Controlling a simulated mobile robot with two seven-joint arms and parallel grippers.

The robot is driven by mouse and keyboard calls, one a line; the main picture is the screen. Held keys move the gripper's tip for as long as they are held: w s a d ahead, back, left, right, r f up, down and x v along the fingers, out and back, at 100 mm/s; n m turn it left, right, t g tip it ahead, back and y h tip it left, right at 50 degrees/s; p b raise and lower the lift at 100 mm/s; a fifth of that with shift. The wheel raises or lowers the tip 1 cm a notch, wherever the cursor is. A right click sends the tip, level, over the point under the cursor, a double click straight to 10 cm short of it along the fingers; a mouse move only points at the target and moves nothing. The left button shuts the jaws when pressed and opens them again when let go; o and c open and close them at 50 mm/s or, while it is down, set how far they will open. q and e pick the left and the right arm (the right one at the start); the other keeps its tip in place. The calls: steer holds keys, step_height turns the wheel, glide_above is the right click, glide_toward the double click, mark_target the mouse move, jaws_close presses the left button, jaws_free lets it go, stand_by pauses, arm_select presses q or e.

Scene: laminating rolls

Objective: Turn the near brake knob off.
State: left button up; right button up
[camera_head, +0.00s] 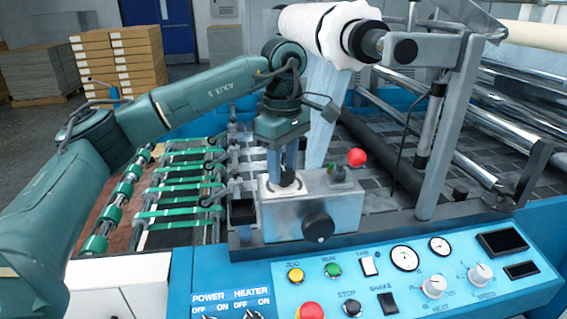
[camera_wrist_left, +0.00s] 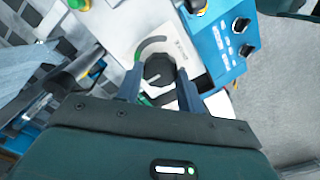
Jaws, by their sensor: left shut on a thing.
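My left gripper (camera_head: 283,178) points down at the top of a grey metal box (camera_head: 335,205). It is shut on a black knob (camera_head: 285,184), which I take to be the near brake knob. In the left wrist view the dark, many-sided knob (camera_wrist_left: 158,70) sits between the two fingers of the gripper (camera_wrist_left: 159,84). A pale dial plate (camera_wrist_left: 150,35) with dark curved marks and a bit of green lies around it. The fingers cover its sides, and the plate's lettering is too small to read. My right gripper is not in view.
A larger black knob (camera_head: 319,227) sticks out of the box's front. A red ball knob (camera_head: 357,157) stands behind the box. A blue control panel (camera_head: 480,290) with buttons and dials lies in front. A white roll (camera_head: 318,30) hangs above, right of my left arm.

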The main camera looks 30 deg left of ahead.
arm_select(q)
steer(key=n, duration=1.4)
steer(key=shift+s+n, duration=0.1)
steer(key=shift+n, duration=0.2)
steer(key=n, duration=0.5)
steer(key=shift+d, duration=0.1)
steer(key=n, duration=0.5)
steer(key=shift+r, duration=0.1)
steer(key=shift+n, duration=0.3)
steer(key=o, duration=1)
